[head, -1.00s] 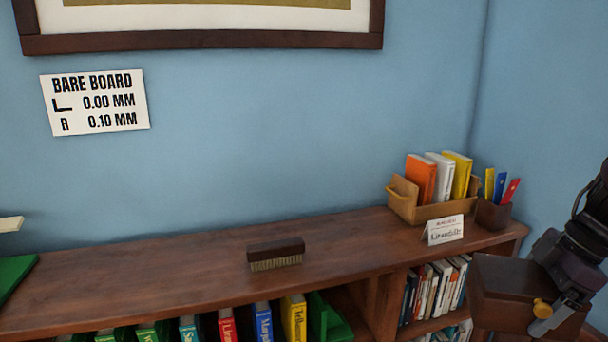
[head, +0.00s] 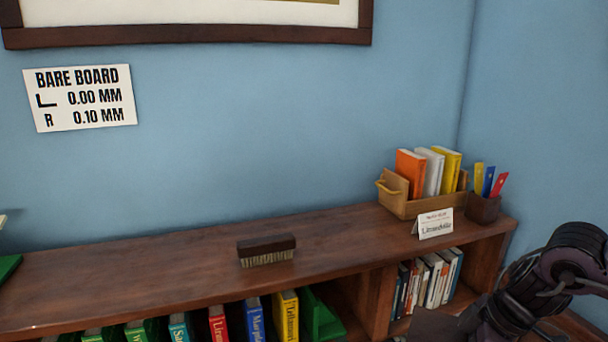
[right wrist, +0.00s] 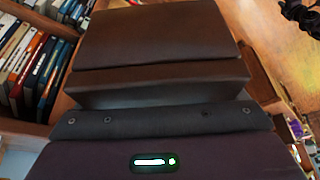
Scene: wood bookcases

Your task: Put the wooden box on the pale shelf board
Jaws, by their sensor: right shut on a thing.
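The wooden box (right wrist: 160,38) is dark brown and fills the upper middle of the right wrist view. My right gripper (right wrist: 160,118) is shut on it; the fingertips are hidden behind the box. In the head view my right arm is at the lower right, and a brown part of the box (head: 437,325) shows at the bottom edge, in front of the bookcase and below its top. I cannot clearly make out the pale shelf board; only a small pale edge (head: 2,220) shows at the far left.
A dark brush (head: 266,250) lies on the bookcase top (head: 170,265), with bare wood around it. A wooden tray of books (head: 425,208), a pen cup (head: 483,208) and a white card (head: 435,223) stand at the right end. Several books (head: 430,283) fill the lower right compartment.

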